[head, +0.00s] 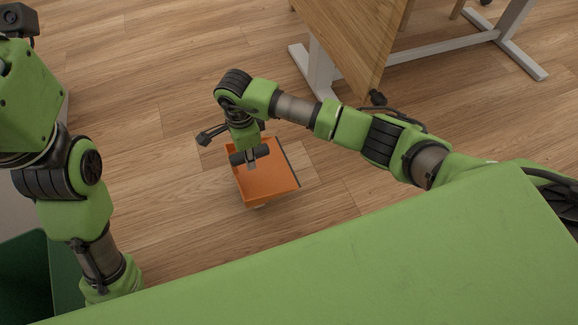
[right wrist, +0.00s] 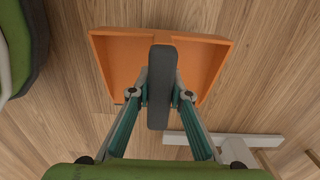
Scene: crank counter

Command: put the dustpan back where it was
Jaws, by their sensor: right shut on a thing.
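The orange dustpan (head: 272,184) is in the middle of the head view, over the wooden floor. My right gripper (head: 251,160) is above it. In the right wrist view the fingers (right wrist: 161,95) are shut on the dustpan's dark grey handle (right wrist: 159,62), one on each side, and the orange pan (right wrist: 115,62) shows behind it. I see nothing lying in the pan. I cannot tell whether the pan touches the floor or hangs just above it. My left arm comes down the left side of the head view; its gripper is hidden.
A table with a wooden top (head: 345,35) and white metal legs (head: 318,70) stands at the top right. A dark green bin (head: 25,275) is at the lower left. The floor (head: 150,100) left of the dustpan is clear.

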